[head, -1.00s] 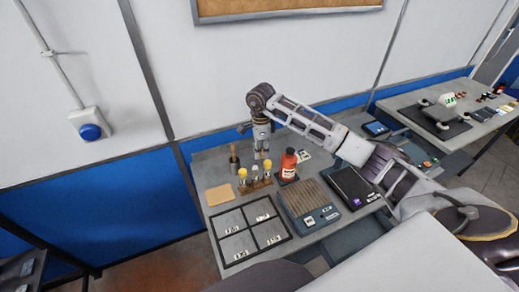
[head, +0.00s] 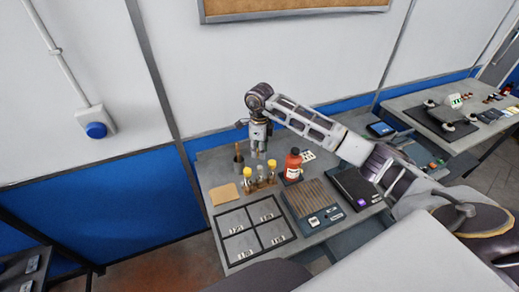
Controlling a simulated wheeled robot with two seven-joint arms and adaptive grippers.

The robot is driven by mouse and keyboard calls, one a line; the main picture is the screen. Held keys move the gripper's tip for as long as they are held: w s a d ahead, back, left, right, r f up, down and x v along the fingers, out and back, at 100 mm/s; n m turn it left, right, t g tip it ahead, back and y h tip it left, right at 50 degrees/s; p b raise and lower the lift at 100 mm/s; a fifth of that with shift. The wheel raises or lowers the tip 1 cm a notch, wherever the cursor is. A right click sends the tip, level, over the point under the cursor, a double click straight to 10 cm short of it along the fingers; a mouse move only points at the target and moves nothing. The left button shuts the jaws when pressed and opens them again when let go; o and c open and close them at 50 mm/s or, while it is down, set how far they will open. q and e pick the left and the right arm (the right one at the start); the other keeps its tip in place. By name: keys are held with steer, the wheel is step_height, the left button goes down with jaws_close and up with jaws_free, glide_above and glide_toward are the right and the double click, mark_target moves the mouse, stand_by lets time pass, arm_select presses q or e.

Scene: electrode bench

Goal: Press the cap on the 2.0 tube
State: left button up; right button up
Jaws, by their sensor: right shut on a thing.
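A small wooden rack (head: 260,183) stands at the back left of the bench and holds a few small tubes. A left tube has a yellow cap (head: 247,172) and a right one also has a yellow cap (head: 272,164). The middle tube (head: 260,172) shows a paler top. I cannot read which is the 2.0 tube. My right gripper (head: 258,154) points down just above and behind the rack. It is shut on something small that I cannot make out. Whether that touches a tube is unclear. My left gripper is not in view.
A red-brown bottle (head: 293,166) stands close right of the rack. A brown cup with a stick (head: 238,163) stands at its left. A tan pad (head: 222,194), a dark-framed labelled mat (head: 240,231) and a ribbed grey device (head: 315,204) lie nearer.

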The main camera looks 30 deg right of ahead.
steer(key=shift+f, duration=0.15)
stand_by(0.3)
steer(key=b, duration=0.2)
glide_above(260, 167)
steer(key=shift+w+f, duration=0.1)
steer(key=shift+f, duration=1.95)
steer(key=shift+f+b, duration=0.85)
steer(key=shift+f, duration=0.15)
steer(key=shift+f+b, duration=0.15)
steer(key=shift+b, duration=0.45)
stand_by(0.9)
stand_by(0.3)
steer(key=o, duration=0.7)
